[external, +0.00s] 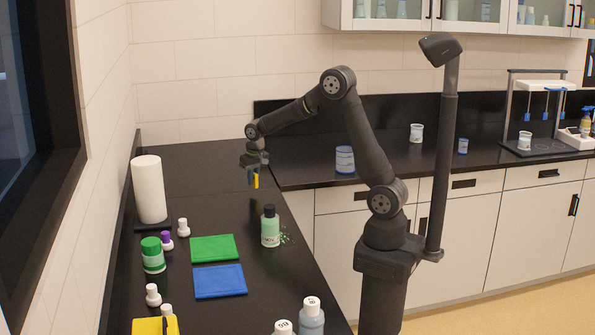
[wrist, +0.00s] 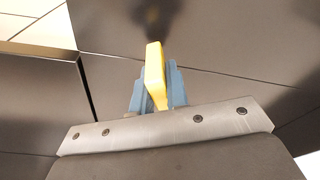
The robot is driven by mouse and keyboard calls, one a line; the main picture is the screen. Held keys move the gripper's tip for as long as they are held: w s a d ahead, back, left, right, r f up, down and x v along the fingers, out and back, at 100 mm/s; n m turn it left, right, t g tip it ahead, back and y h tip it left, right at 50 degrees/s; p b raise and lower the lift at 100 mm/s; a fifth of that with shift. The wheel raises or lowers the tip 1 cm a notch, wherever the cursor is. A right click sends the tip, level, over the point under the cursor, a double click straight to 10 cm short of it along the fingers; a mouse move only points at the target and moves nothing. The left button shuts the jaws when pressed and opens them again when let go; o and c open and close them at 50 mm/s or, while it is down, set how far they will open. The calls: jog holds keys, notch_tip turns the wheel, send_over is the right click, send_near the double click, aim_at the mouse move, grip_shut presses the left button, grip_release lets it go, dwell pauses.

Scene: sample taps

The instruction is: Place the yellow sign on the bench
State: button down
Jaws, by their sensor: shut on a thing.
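The yellow sign (external: 256,181) is in my gripper (external: 252,176), above the black bench (external: 205,190) near its inner corner. In the wrist view the sign (wrist: 155,76) stands nearly edge-on between the blue fingers of my gripper (wrist: 157,90), which is shut on it. The sign's face cannot be made out. It appears held clear of the bench top, with a dark blurred patch on the surface beyond it in the wrist view.
A green-liquid bottle (external: 270,228) stands near the front edge beside small green specks. Green (external: 214,248) and blue (external: 220,281) flat pads lie left of it. A white roll (external: 149,190) and small bottles stand by the wall. The bench's far part is clear.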

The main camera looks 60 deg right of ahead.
jog(key=shift+a, duration=0.1)
